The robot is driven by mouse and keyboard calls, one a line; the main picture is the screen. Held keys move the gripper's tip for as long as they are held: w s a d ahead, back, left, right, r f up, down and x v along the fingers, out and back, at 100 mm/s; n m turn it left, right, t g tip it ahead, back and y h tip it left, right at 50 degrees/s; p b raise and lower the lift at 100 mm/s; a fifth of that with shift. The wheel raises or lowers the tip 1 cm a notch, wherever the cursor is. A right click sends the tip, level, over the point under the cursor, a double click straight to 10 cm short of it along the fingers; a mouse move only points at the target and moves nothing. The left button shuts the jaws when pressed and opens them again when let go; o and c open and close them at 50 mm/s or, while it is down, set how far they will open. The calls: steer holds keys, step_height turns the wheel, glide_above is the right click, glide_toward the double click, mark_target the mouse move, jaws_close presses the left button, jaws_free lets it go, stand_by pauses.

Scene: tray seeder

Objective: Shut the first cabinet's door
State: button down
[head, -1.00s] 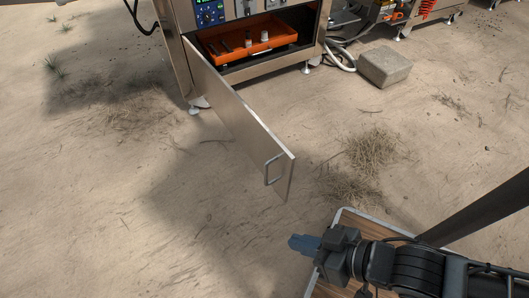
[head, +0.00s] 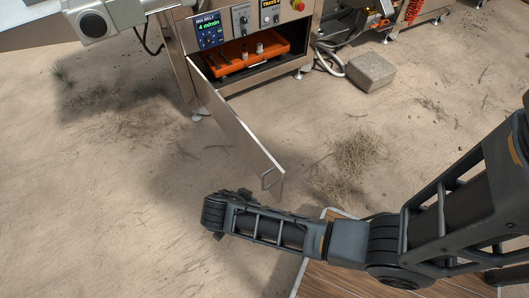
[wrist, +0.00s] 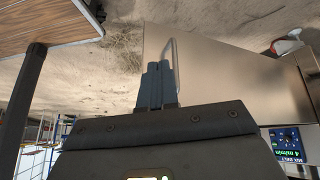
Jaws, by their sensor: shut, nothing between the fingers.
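The first cabinet (head: 180,62) stands at the top of the head view. In the head view my arm's links hide the fingers.
An orange tray (head: 234,61) with small items sits inside the open cabinet. A concrete block (head: 371,72) and a hose (head: 329,62) lie to its right. A wood-topped surface (head: 345,283) is below my arm. Sandy ground left of the door is clear.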

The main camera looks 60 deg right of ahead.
steer(key=w+d+r+m+g+h+p, duration=0.15)
steer(key=w+r+m+g+p, duration=0.35)
steer(key=r, duration=0.7)
steer(key=m+t+b, duration=0.1)
glide_toward(272, 163)
steer(key=a+f+x, duration=0.1)
steer(key=x, duration=0.4)
steer(key=shift+s+d+r+h, duration=0.1)
steer(key=shift+s+d+h, duration=0.25)
steer(key=shift+d, duration=0.25)
